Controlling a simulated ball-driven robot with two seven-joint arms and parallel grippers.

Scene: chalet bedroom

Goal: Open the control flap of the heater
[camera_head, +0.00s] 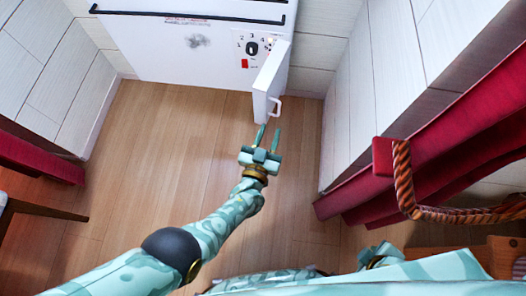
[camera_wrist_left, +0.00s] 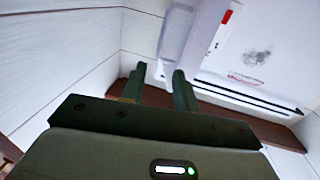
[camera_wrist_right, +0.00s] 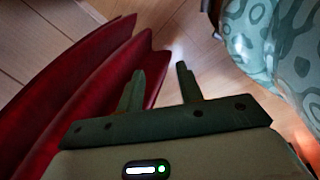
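The white heater (camera_head: 190,50) stands against the far wall. Its control flap (camera_head: 267,82) is swung out from the front and stands open, showing the dial (camera_head: 251,48) and a red switch (camera_head: 244,63). A white loop handle (camera_head: 276,108) is on the flap's near end. My left gripper (camera_head: 269,129) is open, just short of the handle, with nothing between its fingers. In the left wrist view the heater front (camera_wrist_left: 255,70) shows upside down beyond the fingers (camera_wrist_left: 160,75). My right gripper (camera_wrist_right: 158,76) is open and empty near a red curtain.
The red curtain (camera_head: 440,140) with a twisted rope tie (camera_head: 403,180) hangs at the right. White panelled walls flank the heater. The wooden floor (camera_head: 165,150) between them is clear. A dark wooden furniture piece (camera_head: 40,209) juts in at the left edge.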

